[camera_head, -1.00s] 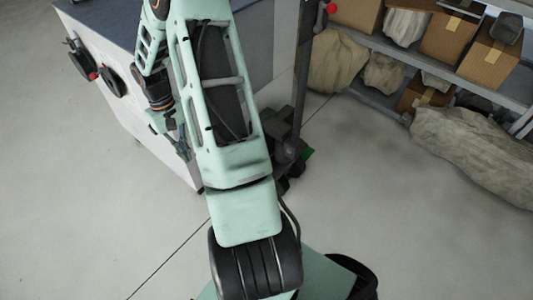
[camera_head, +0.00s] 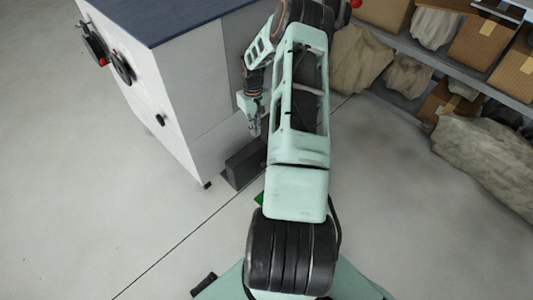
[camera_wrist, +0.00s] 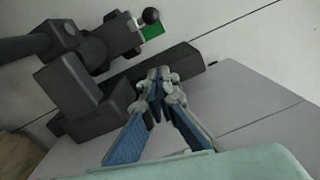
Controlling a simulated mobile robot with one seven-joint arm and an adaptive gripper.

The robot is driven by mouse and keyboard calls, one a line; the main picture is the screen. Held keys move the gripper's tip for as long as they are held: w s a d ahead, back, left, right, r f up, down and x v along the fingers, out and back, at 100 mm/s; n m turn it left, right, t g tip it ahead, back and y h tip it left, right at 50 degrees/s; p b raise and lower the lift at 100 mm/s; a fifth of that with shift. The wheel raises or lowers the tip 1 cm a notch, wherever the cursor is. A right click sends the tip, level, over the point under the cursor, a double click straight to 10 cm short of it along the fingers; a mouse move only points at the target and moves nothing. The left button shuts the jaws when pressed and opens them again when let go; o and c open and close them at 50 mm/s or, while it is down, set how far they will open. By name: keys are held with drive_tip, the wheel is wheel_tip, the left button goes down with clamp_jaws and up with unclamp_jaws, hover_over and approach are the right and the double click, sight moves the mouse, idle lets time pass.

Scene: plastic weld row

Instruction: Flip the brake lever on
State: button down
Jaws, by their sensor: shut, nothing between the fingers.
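A dark grey metal mechanism (camera_wrist: 80,85) fills the left of the wrist view. A short lever with a round black knob (camera_wrist: 151,16), likely the brake lever, stands out from it beside a green patch (camera_wrist: 152,32). In the head view the green patch (camera_head: 259,199) shows at my arm's edge, and my arm hides the lever. My gripper (camera_wrist: 158,75) is shut and empty, with its fingertips together in front of a long dark bar (camera_wrist: 185,62) and apart from the knob in the picture. In the head view my gripper (camera_head: 254,130) hangs beside the white cabinet.
The white cabinet (camera_head: 180,90) with a dark blue top and black handwheels (camera_head: 122,68) stands close on the left. A dark base block (camera_head: 243,165) sits on the floor by it. Shelves with boxes (camera_head: 484,42) and sacks stand at right. Open floor (camera_head: 420,240) lies at front right.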

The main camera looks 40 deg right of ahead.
drive_tip(key=shift+f, duration=0.1)
drive_tip(key=s+f+b, duration=0.3)
drive_tip(key=s+f, duration=0.1)
drive_tip(key=f, duration=0.6)
drive_tip(key=shift+s+a+f, duration=0.2)
drive_tip(key=shift+a+f, duration=0.05)
drive_tip(key=shift+a, duration=0.2)
